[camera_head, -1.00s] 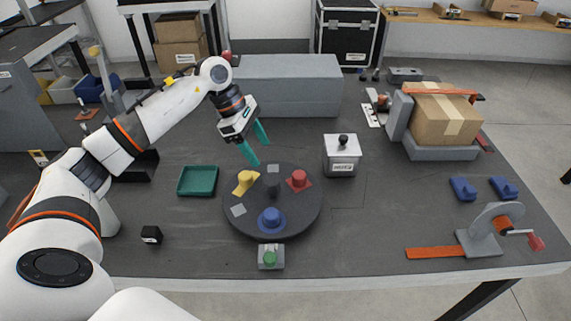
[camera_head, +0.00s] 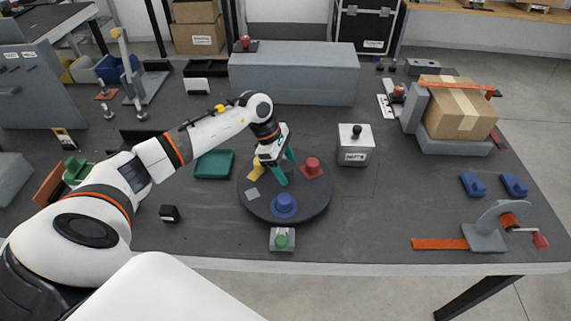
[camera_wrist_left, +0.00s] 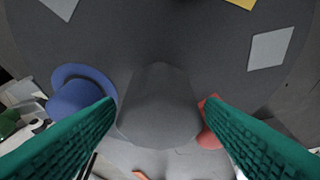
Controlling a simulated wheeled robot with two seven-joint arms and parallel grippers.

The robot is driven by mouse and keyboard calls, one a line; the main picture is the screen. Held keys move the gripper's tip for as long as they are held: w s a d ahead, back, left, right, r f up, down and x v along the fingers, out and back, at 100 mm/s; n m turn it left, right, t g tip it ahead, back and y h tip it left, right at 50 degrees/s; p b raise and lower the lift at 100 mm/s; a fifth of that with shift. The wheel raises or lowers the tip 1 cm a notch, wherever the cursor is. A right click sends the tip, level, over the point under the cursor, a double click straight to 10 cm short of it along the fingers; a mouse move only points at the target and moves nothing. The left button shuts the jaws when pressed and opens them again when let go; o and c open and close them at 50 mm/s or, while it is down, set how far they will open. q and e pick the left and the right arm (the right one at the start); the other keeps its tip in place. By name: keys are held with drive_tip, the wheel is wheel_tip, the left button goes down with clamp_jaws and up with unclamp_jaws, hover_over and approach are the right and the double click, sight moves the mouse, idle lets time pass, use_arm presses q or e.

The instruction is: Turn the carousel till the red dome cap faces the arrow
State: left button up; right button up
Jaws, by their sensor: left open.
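The carousel (camera_head: 300,212) is a round dark disc on the table. The red dome cap (camera_head: 312,166) is at its back right. A blue cap (camera_head: 284,203) is at its front and a yellow cap (camera_head: 256,165) at its back left. My left gripper (camera_head: 285,172) is over the disc with its green fingers apart. In the left wrist view, a dark grey centre post (camera_wrist_left: 158,105) stands between the fingers; I cannot tell if they touch it. The red cap (camera_wrist_left: 209,133) is partly hidden behind the right finger. I cannot make out an arrow. My right gripper is not in view.
A small grey block with a green cap (camera_head: 282,240) stands at the disc's front edge. A green tray (camera_head: 213,164) is to the left, and a labelled metal box (camera_head: 355,148) to the right. A long grey block (camera_head: 295,75) lies behind.

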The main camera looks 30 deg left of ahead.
use_arm(q)
drive_tip(key=c, duration=1.3)
drive_tip(key=shift+c, duration=0.2)
